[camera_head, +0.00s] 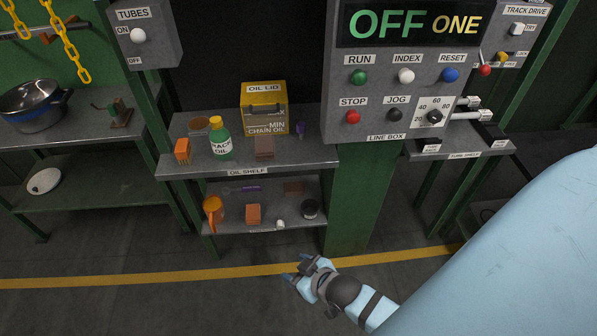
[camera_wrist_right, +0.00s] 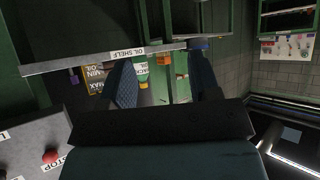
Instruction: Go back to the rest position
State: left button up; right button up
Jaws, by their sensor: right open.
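My right gripper (camera_head: 305,268) is in the head view at the lower middle, in front of the oil shelf (camera_head: 180,168) and below its lower board. Its two fingers stand apart with nothing between them. In the right wrist view the open fingers (camera_wrist_right: 162,85) frame part of the oil shelf and its bottles, which lie beyond the fingertips. My right arm comes in from the lower right, and its large pale blue link covers the right side of the head view. My left gripper is not in view.
The line box (camera_head: 400,95) with its buttons hangs right of the shelf. An oil lid box (camera_head: 264,108) and a green bottle (camera_head: 219,140) stand on the top board. A metal pot (camera_head: 33,106) is at the left. The floor by the yellow line (camera_head: 130,277) is clear.

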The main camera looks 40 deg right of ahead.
jog(key=shift+y, duration=0.6)
jog(key=s+a+r, duration=0.1)
jog(key=s+r+p, duration=0.1)
jog(key=s, duration=0.1)
jog(key=s+a+r+p, duration=0.1)
jog(key=shift+s+a, duration=0.15)
jog(key=shift+a, duration=0.15)
jog(key=shift+f, duration=0.25)
jog(key=shift+c, duration=0.3)
